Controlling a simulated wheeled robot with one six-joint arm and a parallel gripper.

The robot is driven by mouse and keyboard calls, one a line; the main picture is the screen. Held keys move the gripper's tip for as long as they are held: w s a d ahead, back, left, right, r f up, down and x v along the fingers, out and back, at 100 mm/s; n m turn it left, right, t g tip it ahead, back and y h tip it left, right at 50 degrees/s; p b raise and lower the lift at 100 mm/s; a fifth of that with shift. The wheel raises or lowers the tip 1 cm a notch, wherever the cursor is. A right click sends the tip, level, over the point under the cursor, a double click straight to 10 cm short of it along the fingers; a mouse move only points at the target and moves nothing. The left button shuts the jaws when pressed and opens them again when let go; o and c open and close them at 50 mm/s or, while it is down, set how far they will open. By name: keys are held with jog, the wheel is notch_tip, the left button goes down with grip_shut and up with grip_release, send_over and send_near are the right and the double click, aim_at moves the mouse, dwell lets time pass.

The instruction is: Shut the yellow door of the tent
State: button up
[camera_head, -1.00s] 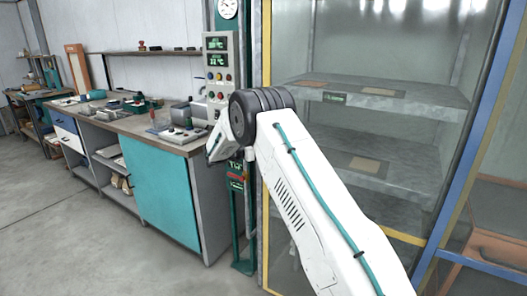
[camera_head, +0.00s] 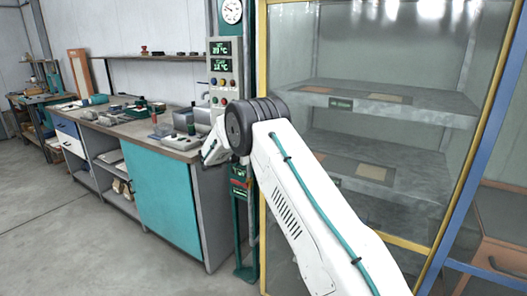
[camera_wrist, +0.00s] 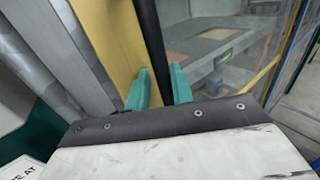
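The yellow-framed glass door (camera_head: 262,45) stands across the front of the tent at the right of the head view, its left upright near the control post. Whether it is fully shut is unclear. Its yellow upright (camera_wrist: 108,42) fills the upper left of the wrist view. A dark round handle bar (camera_wrist: 150,35) runs along it. My gripper (camera_wrist: 160,88) has one teal finger on each side of this bar and appears shut on it. In the head view my white arm hides part of the door, and my fingers are out of sight.
Grey shelves (camera_head: 390,105) show behind the glass. A blue post (camera_head: 477,165) stands at the right with an orange-brown cabinet (camera_head: 500,235) beyond. A control panel (camera_head: 221,75) and a teal-fronted workbench (camera_head: 165,200) stand left of the door. The floor at lower left is clear.

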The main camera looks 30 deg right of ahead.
jog(key=w+a, duration=0.1)
jog(key=a, duration=0.6)
jog(key=shift+a, duration=0.4)
